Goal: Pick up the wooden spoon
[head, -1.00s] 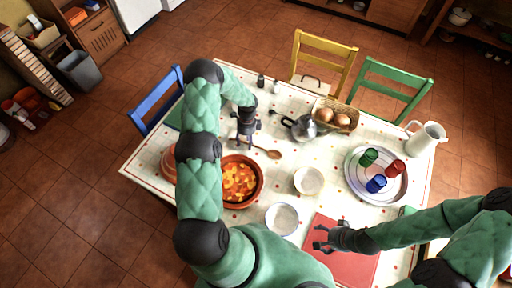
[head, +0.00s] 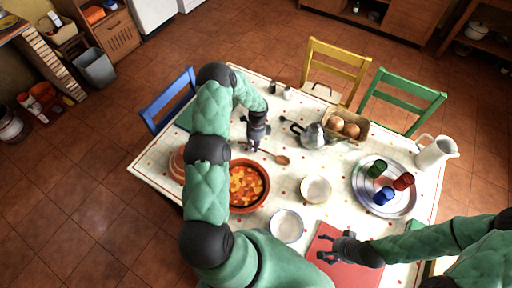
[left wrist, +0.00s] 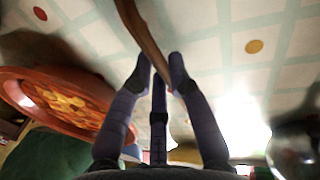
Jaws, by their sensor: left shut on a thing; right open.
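The wooden spoon (head: 281,160) lies low over the tablecloth, right of the stew dish, its bowl end pointing right. My left gripper (head: 253,146) points down at the handle end and is shut on it. In the left wrist view the brown handle (left wrist: 145,35) runs between the fingertips (left wrist: 161,78). I cannot tell whether the spoon is clear of the cloth. My right gripper (head: 327,250) is open and empty above the red book or mat (head: 352,268).
The stew dish (head: 264,201) is close to my left gripper, also in the left wrist view (left wrist: 30,80). A metal pot (head: 312,137), bread basket (head: 358,136), two bowls (head: 316,190), a tray (head: 405,205) of cups and a pitcher (head: 437,152) stand around.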

